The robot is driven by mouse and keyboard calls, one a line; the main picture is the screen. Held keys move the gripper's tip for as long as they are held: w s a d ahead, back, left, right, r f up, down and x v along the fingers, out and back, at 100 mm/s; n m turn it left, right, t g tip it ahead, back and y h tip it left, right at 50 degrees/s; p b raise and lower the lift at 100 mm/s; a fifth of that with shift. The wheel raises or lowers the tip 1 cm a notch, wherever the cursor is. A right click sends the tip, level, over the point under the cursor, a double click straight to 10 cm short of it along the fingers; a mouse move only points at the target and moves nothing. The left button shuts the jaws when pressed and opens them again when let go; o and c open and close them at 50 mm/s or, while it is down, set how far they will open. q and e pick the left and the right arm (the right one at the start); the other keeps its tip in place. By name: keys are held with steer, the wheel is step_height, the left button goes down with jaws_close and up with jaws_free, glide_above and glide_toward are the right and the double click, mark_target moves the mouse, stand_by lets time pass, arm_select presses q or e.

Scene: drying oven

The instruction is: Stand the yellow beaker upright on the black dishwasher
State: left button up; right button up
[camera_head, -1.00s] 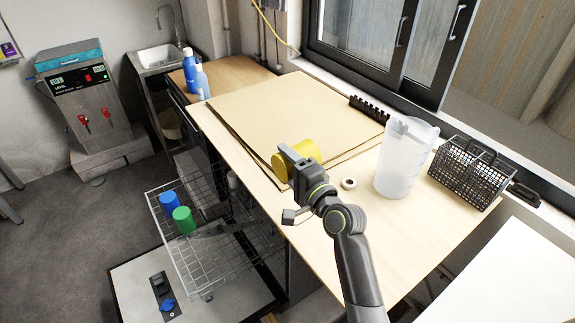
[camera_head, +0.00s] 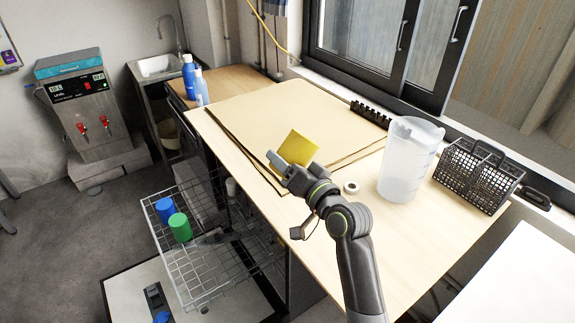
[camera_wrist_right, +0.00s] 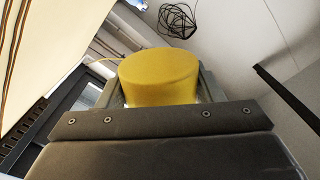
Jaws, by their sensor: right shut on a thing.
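The yellow beaker (camera_head: 298,147) is in the jaws of my right gripper (camera_head: 284,167), above the near edge of the counter by the brown sheets. It looks tilted in the head view. In the right wrist view the beaker (camera_wrist_right: 160,77) sits between the two fingers (camera_wrist_right: 160,95), one rounded end showing. The dishwasher (camera_head: 283,262) has its door down and its rack pulled out below the counter, to the left of my right arm. Its dark side shows only in part. My left gripper is not in view.
The wire rack (camera_head: 205,265) holds a blue cup (camera_head: 165,209) and a green cup (camera_head: 180,227). On the counter are brown sheets (camera_head: 300,105), a white ring (camera_head: 351,188), a clear pitcher (camera_head: 405,165) and a black basket (camera_head: 475,178). Bare wood lies right of my arm.

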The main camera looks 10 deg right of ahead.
steer(key=n+b, duration=0.2)
steer(key=n, duration=0.1)
steer(key=a+n+b, duration=0.1)
steer(key=n+b, duration=0.1)
steer(key=n, duration=0.1)
steer(key=shift+s+a+n, duration=0.1)
steer(key=shift+s+n, duration=0.1)
steer(key=shift+n, duration=0.2)
steer(key=shift+s+a+r+n+b, duration=0.15)
steer(key=shift+n+b, duration=0.3)
steer(key=shift+n, duration=0.45)
steer(key=shift+r, duration=0.1)
